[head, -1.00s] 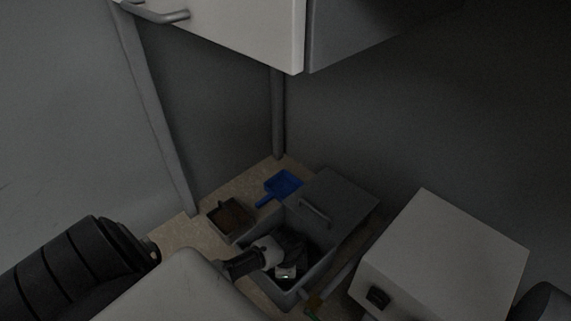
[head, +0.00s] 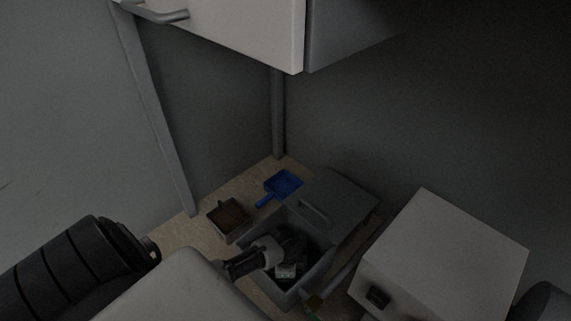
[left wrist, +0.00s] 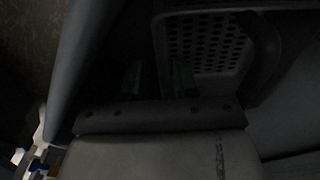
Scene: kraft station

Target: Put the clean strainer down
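My left gripper (head: 287,262) reaches down into a grey bin (head: 318,273) in the head view. In the left wrist view its two fingers (left wrist: 157,80) stand apart with a dark gap between them, and I see nothing clearly held there. A pale perforated basket (left wrist: 203,42), which may be the strainer, lies just beyond the fingers in the left wrist view. One finger overlaps its edge in the picture; contact cannot be told. In the head view the bin's inside is dark and partly hidden by my arm. My right gripper is not in view.
A grey lid with a handle (head: 345,199) covers the bin's far part. A blue scoop-like tray (head: 284,184) and a small box with brown contents (head: 229,218) lie left of it. A white box (head: 446,252) stands right. A white cabinet (head: 230,25) hangs above.

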